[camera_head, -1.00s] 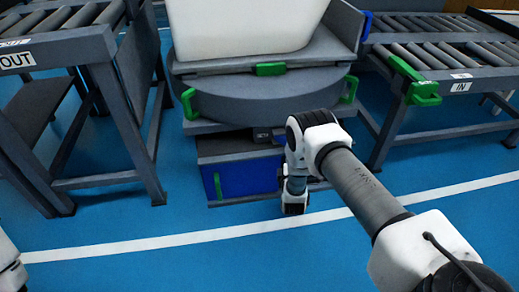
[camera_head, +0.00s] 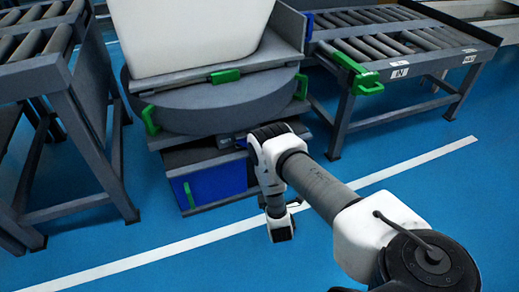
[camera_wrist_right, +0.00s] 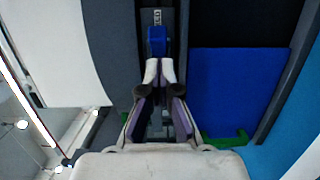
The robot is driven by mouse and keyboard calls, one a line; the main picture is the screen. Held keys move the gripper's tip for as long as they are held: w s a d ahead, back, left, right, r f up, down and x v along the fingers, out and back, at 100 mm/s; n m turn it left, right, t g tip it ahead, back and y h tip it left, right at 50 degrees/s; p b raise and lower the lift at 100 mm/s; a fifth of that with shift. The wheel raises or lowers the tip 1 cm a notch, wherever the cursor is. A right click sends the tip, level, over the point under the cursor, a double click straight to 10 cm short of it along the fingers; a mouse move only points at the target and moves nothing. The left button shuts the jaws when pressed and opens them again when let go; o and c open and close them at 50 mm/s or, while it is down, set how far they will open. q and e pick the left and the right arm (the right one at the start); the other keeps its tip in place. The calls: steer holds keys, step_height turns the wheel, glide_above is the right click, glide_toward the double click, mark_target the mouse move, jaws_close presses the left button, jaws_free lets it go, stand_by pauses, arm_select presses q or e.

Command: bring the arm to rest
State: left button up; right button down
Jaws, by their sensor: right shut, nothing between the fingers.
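My right arm (camera_head: 318,187) comes in from the lower right of the head view, bent at the elbow, with its wrist end (camera_head: 279,228) hanging low over the blue floor in front of the turntable station. The gripper itself cannot be made out there. In the right wrist view my right gripper (camera_wrist_right: 159,72) is shut, its pale fingertips together with nothing between them. It points toward the station; I cannot tell how far away it is. My left gripper is not in view.
A round grey turntable (camera_head: 215,107) with green handles bears a large white body (camera_head: 190,35). A blue box (camera_head: 215,182) sits below, also in the wrist view (camera_wrist_right: 235,95). Roller conveyors stand left (camera_head: 85,120) and right (camera_head: 395,110). Floor at lower left and right is clear.

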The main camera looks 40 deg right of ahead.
stand_by(0.5)
steer(key=w+a+r+y, duration=0.1)
steer(key=w+a+r, duration=0.3)
steer(key=a+r, duration=0.1)
steer(key=s+a+f+m+g+y, duration=0.2)
steer(key=s+a+f+g+y, duration=0.15)
steer(key=s+a, duration=0.3)
steer(key=s+a+f+m+g+y, duration=0.1)
steer(key=s+a+m+g, duration=0.2)
steer(key=s, duration=0.6)
steer(key=s+a+f+m+g+y, duration=0.15)
steer(key=s+m+g, duration=0.3)
steer(key=s, duration=0.45)
steer(key=s+a+f+m+g+y, duration=0.1)
steer(key=s+a+m+g+y, duration=0.15)
steer(key=s+g, duration=0.4)
step_height(320, 180, up, 34)
steer(key=s+t+p, duration=0.1)
steer(key=p, duration=3.2)
steer(key=shift+s+r+m+t+h+p, duration=0.15)
steer(key=shift+s+m+t+h+p, duration=0.15)
steer(key=shift+s+t+h+p, duration=0.1)
steer(key=shift+a, duration=0.1)
